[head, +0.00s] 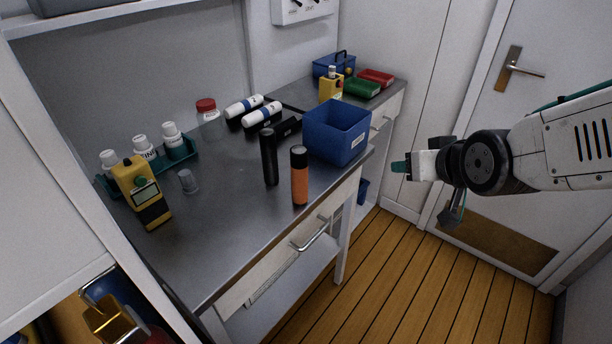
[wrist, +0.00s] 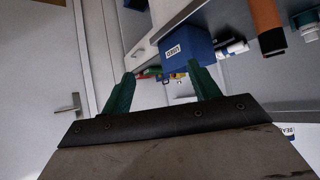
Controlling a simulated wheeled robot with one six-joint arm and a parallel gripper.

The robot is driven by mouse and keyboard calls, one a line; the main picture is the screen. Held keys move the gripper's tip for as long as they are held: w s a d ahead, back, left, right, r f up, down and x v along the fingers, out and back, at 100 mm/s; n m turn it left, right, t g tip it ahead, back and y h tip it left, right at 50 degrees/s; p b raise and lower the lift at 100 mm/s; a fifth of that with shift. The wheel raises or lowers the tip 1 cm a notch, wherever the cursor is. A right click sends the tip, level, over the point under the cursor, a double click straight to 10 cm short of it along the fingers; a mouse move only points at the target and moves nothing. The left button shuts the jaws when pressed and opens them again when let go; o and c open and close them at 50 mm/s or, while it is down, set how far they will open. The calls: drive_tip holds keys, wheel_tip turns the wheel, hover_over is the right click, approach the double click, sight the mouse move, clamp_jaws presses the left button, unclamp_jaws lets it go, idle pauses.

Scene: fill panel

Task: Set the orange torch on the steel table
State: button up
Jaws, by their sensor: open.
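The orange torch (head: 300,182), an orange cylinder with a black head, stands upright on the steel table (head: 225,215), close to its front edge. It also shows at the top right of the wrist view (wrist: 265,20), partly cut off by the frame. A black torch (head: 269,158) stands upright just left of it. My gripper (head: 400,168) is at the right in the head view, apart from the table and off to the right of the torch. Its two green fingers show spread apart and empty in the wrist view (wrist: 162,85).
A blue bin (head: 337,132) stands right of the torch, near the table edge. Left are a yellow meter (head: 142,192), a clear cup (head: 188,182) and a rack of white bottles (head: 148,160). White-and-blue tubes (head: 262,115) lie behind. The table's front left is bare. A door handle (head: 520,68) is beyond my arm.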

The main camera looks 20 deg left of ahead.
drive_tip(key=w+a+f+n+t+y, duration=0.1)
drive_tip(key=a+f+n+t+y, duration=0.15)
drive_tip(key=a, duration=0.75)
drive_tip(key=n+t+y, duration=0.1)
drive_tip(key=t+y, duration=0.1)
drive_tip(key=y, duration=0.3)
approach(296, 152)
drive_tip(key=w+a, duration=0.1)
drive_tip(key=w+f, duration=0.1)
drive_tip(key=w+a+f, duration=0.1)
drive_tip(key=w, duration=0.1)
drive_tip(key=shift+w+a+f, duration=0.1)
drive_tip(key=shift+a+f, duration=0.1)
drive_tip(key=shift+a, duration=0.15)
drive_tip(key=x, duration=0.7)
drive_tip(key=shift+w+a+r, duration=0.15)
drive_tip(key=shift+w+r, duration=0.1)
clamp_jaws()
